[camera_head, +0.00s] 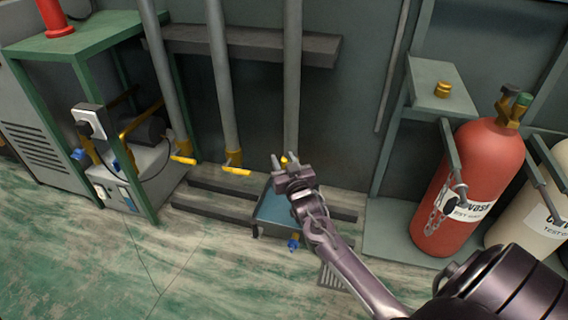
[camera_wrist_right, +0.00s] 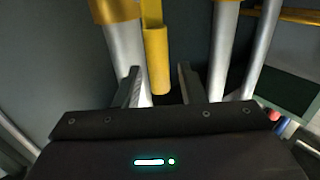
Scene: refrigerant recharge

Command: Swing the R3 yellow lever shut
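Three grey pipes end in yellow valve fittings low on the wall. In the right wrist view a yellow lever (camera_wrist_right: 157,65) reaches between the two spread fingers of my right gripper (camera_wrist_right: 161,70). A gap shows on both sides of the lever. No R3 label is readable. My left gripper is not in view.
A blue tray (camera_head: 270,215) with a blue fitting (camera_head: 293,244) lies below my right gripper. A red cylinder (camera_head: 468,185) and a cream cylinder (camera_head: 530,215) stand at right. A green frame (camera_head: 85,45) with equipment stands at left. The floor in front is mostly clear.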

